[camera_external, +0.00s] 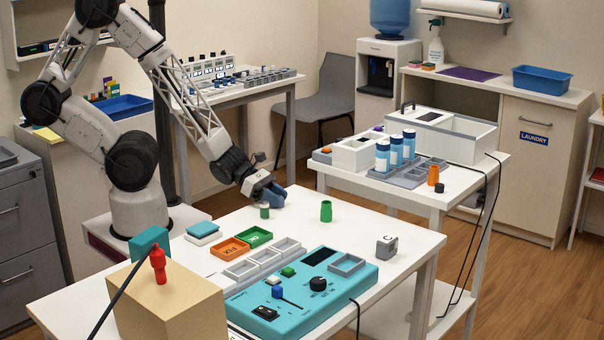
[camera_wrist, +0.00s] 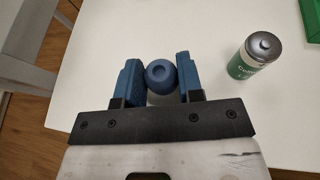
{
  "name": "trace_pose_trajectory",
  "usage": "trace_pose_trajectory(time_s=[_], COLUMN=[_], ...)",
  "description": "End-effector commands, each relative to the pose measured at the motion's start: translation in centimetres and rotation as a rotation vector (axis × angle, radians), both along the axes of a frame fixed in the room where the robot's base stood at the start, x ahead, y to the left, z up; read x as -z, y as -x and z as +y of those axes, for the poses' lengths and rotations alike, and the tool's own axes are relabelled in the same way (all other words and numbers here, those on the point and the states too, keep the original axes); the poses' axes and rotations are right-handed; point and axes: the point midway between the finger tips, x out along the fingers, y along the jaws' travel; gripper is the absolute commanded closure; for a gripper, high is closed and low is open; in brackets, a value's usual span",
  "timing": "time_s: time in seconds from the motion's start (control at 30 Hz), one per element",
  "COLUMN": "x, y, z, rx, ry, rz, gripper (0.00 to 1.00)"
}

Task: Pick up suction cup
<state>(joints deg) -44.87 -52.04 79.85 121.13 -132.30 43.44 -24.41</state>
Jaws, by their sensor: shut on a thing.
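My gripper (camera_external: 266,192) is over the far left edge of the white table. In the external view, the blue piece cannot be told apart from the blue fingers.
A teal control box (camera_external: 340,293), small trays (camera_external: 228,249) and a cardboard box (camera_external: 175,306) with a red piece fill the front. The table's far middle is mostly clear.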

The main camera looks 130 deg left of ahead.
Motion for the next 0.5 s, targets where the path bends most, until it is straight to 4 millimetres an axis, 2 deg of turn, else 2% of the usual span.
trace_pose_trajectory(time_s=[0.17,0.47,0.5], x=[-0.7,-3.5,-3.5], y=[0.0,0.0,0.5], z=[0.0,0.0,-0.3], rx=[0.0,0.0,-0.001], ry=[0.0,-0.001,0.0], rz=[0.0,-0.002,0.0], gripper=[0.88,0.88,0.88])
